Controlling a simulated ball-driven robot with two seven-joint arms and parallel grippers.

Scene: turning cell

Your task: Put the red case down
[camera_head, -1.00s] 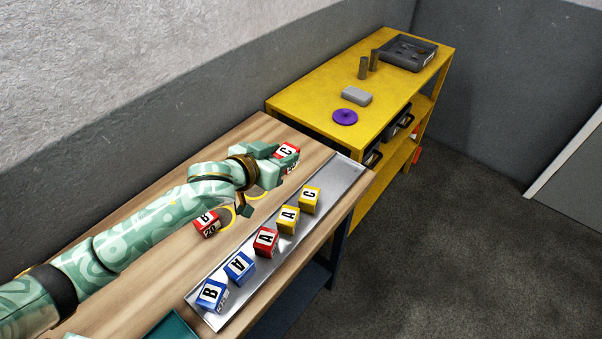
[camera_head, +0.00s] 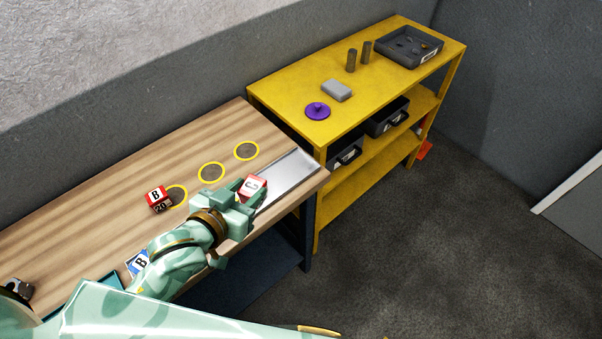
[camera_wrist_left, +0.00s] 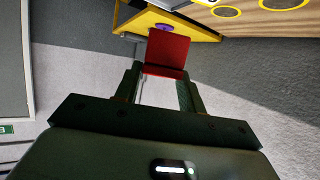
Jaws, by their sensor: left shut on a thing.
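My left gripper (camera_head: 240,199) is shut on the red case (camera_head: 254,186), which shows a letter C on its white face. In the head view it appears in front of the metal tray (camera_head: 290,176); its height above it is hard to tell. The left wrist view shows the case's red side (camera_wrist_left: 167,54) between the two fingers (camera_wrist_left: 158,88). Another red case (camera_head: 156,199), marked B, stands on the wooden bench beside a yellow ring. A blue case (camera_head: 138,262) shows partly behind my arm.
Yellow rings (camera_head: 211,173) mark the wooden bench (camera_head: 110,190); two are empty. A yellow shelf unit (camera_head: 290,90) beyond holds a purple disc (camera_head: 317,111), a grey block (camera_head: 337,91), two cylinders (camera_head: 351,60) and a dark tray (camera_head: 436,47).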

